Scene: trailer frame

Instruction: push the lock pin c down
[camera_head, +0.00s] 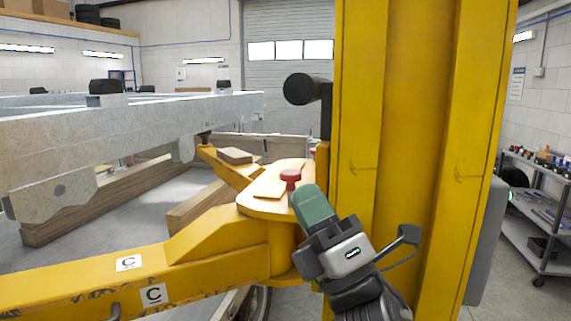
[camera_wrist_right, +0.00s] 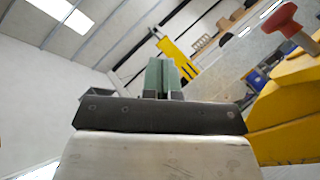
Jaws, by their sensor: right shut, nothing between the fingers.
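The red lock pin c (camera_head: 291,176) stands upright on the yellow pivot plate of the lift arm marked C (camera_head: 225,262). In the right wrist view the red pin head (camera_wrist_right: 284,20) is at the upper right, on a shaft above the yellow plate (camera_wrist_right: 285,110). My right gripper (camera_head: 304,193) is shut and empty, with its green fingers just in front of and to the right of the pin. In the right wrist view its fingers (camera_wrist_right: 162,75) are together, left of the pin and apart from it. My left gripper is not in view.
A tall yellow lift column (camera_head: 420,130) stands right behind my right gripper. A grey trailer frame (camera_head: 110,135) spans the left, over wooden beams (camera_head: 100,200). A black cylinder (camera_head: 300,89) sticks out from the column above the pin. A shelf cart (camera_head: 540,210) stands at the right.

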